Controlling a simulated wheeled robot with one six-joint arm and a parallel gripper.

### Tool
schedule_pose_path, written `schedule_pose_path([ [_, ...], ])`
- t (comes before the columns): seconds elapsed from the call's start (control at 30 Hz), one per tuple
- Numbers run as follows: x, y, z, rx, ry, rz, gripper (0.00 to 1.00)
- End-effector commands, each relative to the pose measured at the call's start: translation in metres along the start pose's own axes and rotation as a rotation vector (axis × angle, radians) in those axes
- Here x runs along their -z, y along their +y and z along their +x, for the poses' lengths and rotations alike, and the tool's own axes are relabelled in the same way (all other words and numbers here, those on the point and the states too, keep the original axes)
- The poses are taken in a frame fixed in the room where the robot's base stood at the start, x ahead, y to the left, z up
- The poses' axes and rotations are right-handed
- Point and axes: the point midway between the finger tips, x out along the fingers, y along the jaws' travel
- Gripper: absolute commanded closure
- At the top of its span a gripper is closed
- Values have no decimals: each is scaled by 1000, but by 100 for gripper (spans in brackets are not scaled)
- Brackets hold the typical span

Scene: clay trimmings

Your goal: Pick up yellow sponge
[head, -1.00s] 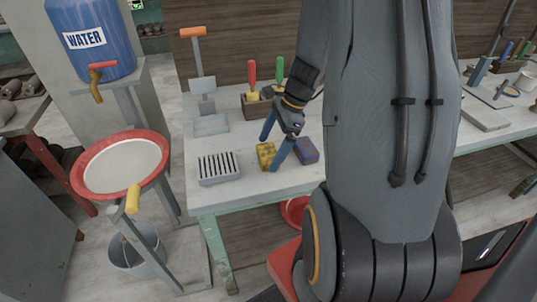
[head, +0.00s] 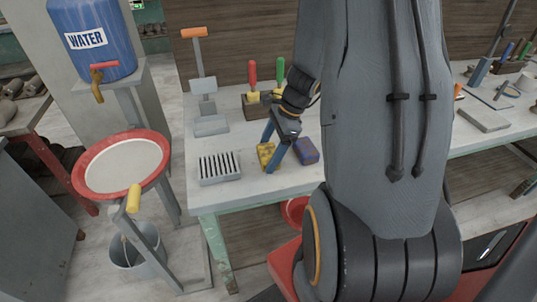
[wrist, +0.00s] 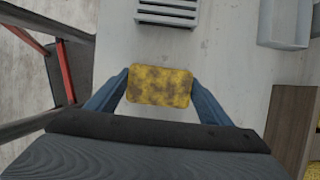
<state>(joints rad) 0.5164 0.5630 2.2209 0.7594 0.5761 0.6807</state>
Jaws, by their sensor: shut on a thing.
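The yellow sponge (head: 265,153) has brown stains and sits at the near part of the white table. My gripper (head: 269,153) reaches down over it, with its blue fingers on either side. In the wrist view the sponge (wrist: 160,87) lies between the two fingertips of my gripper (wrist: 160,90), which touch its left and right ends. My gripper is shut on the sponge. I cannot tell whether its underside is clear of the table.
A blue-purple sponge-like block (head: 307,151) lies close to the right of my gripper. A slotted grey rack (head: 219,168) stands to the left. A wooden box (head: 257,107) with red- and green-handled tools stands behind. The table (head: 245,195) is bare along its front edge.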

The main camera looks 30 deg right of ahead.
Motion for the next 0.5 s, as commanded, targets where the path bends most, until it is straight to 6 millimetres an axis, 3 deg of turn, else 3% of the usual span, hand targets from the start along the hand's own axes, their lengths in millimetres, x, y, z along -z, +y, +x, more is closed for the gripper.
schedule_pose_path([
  [0.27, -7, -1, -17, 4, 0, -2, 48],
  [0.5, -23, -2, -55, 6, 1, -2, 48],
])
